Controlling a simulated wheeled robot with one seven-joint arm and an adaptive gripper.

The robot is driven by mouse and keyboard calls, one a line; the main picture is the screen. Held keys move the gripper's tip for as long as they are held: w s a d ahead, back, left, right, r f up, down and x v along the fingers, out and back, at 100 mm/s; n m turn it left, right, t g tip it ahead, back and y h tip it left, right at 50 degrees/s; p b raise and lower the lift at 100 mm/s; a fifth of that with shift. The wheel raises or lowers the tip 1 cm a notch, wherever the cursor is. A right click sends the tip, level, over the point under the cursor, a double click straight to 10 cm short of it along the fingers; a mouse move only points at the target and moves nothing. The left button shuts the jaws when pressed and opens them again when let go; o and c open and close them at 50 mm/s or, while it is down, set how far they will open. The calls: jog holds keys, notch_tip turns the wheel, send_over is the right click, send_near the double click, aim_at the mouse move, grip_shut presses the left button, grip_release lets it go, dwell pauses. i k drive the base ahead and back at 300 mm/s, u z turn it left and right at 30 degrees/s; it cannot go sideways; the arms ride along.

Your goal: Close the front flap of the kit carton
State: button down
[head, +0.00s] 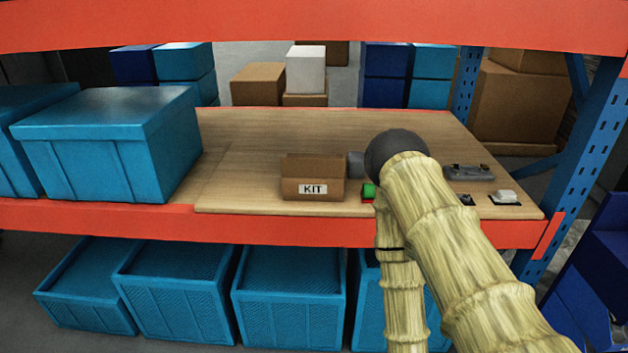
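The kit carton (298,190) is a small brown cardboard box with a white KIT label on its front. It stands upright on the wooden shelf board, left of my arm. Its top looks open, with the inner back wall showing. I cannot make out the front flap as a separate panel at this size. My arm, in a cream cover with a dark rounded joint, rises to the right of the carton. My gripper cannot be made out in this view.
The wooden board (245,150) has free room left of and behind the carton. A large blue lidded bin (110,150) stands left. A grey object (356,164) and a red-green block (369,191) sit beside the carton. Orange beams (300,231) run below and above.

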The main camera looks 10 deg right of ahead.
aim_at(289, 167)
jog(key=u, duration=0.5)
jog(key=i, duration=0.35)
jog(key=z, duration=1.45)
